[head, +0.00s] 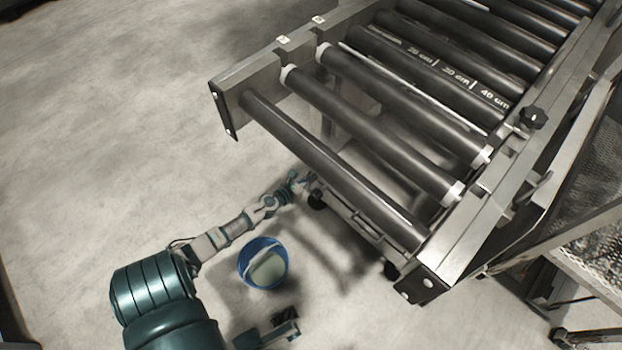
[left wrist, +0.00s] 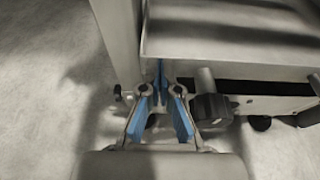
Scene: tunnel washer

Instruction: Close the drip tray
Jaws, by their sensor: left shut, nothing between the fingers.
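The drip tray appears to be the low metal part (head: 345,212) under the end of the roller conveyor in the head view, mostly hidden by rollers. In the left wrist view a flat metal tray with a raised lip (left wrist: 230,68) fills the upper right, above a dark gap. My left gripper (head: 299,181) is low beside the conveyor's near end, close to the tray's left end. In the left wrist view its blue-padded fingers (left wrist: 159,95) are shut and empty, just left of a black knob (left wrist: 212,109). Contact cannot be told. A dark part at the bottom may be my right gripper (head: 285,331).
The roller conveyor (head: 350,186) stands over the tray area, with a metal side rail (head: 470,225) on the right. A blue bucket (head: 244,272) stands on the floor near my left forearm. The floor at left is clear.

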